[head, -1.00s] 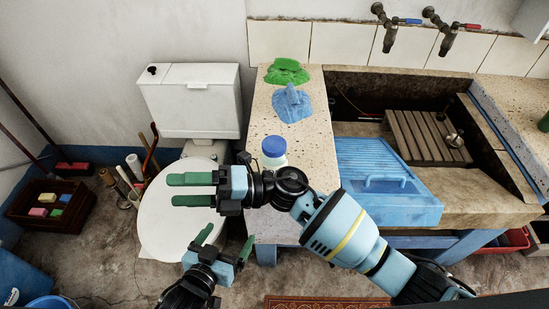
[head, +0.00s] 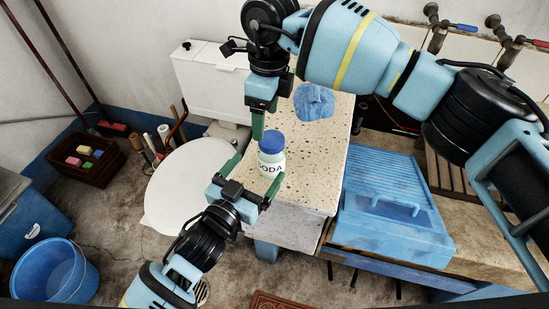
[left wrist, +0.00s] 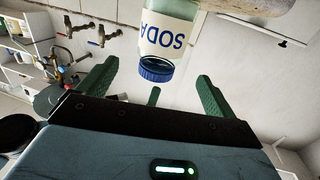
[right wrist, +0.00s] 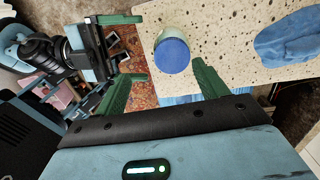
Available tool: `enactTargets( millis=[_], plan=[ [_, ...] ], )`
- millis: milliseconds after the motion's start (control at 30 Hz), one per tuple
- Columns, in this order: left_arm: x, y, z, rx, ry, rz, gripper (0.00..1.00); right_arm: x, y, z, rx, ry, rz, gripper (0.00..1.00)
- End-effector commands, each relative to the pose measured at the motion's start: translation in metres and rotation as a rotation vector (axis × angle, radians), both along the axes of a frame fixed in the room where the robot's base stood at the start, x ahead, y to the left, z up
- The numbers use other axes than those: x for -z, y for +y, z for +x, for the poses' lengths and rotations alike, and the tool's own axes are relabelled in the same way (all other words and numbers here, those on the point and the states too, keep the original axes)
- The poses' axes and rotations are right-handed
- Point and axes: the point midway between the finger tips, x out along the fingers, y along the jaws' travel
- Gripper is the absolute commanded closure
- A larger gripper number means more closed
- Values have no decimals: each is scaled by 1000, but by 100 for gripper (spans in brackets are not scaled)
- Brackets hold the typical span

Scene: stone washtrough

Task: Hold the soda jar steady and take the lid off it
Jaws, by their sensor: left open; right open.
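The soda jar (head: 271,168) is a pale jar with "SODA" lettering, upright near the left edge of the stone counter. Its blue lid (head: 272,142) is on; the lid also shows in the left wrist view (left wrist: 156,69) and from above in the right wrist view (right wrist: 171,55). My left gripper (head: 250,178) is open, beside the jar at body height, its fingers pointing towards it. My right gripper (head: 268,125) is open above the jar, fingers pointing down; one finger hides part of the area behind the lid. Neither gripper visibly grips the jar.
A blue cloth (head: 314,101) lies behind the jar on the speckled counter (head: 315,165). A blue washboard-like tray (head: 390,210) stands to the right by the trough. A white toilet (head: 185,185) is left of the counter. My right arm covers much of the upper right.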

Motion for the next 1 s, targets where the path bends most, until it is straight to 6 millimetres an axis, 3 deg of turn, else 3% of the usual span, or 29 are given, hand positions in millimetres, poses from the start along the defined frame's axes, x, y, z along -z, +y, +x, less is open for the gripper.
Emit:
enactTargets(
  millis=[133,433,1000],
  plan=[
    [-3,-2,3,6,-12,0,8,-11,-12,10,10,-39,-63,28],
    [-5,-6,10,7,-15,0,8,-12,-13,11,10,-42,-66,28],
    [-4,-39,67,8,-13,-1,8,-12,-13,10,10,-41,-64,28]
  ],
)
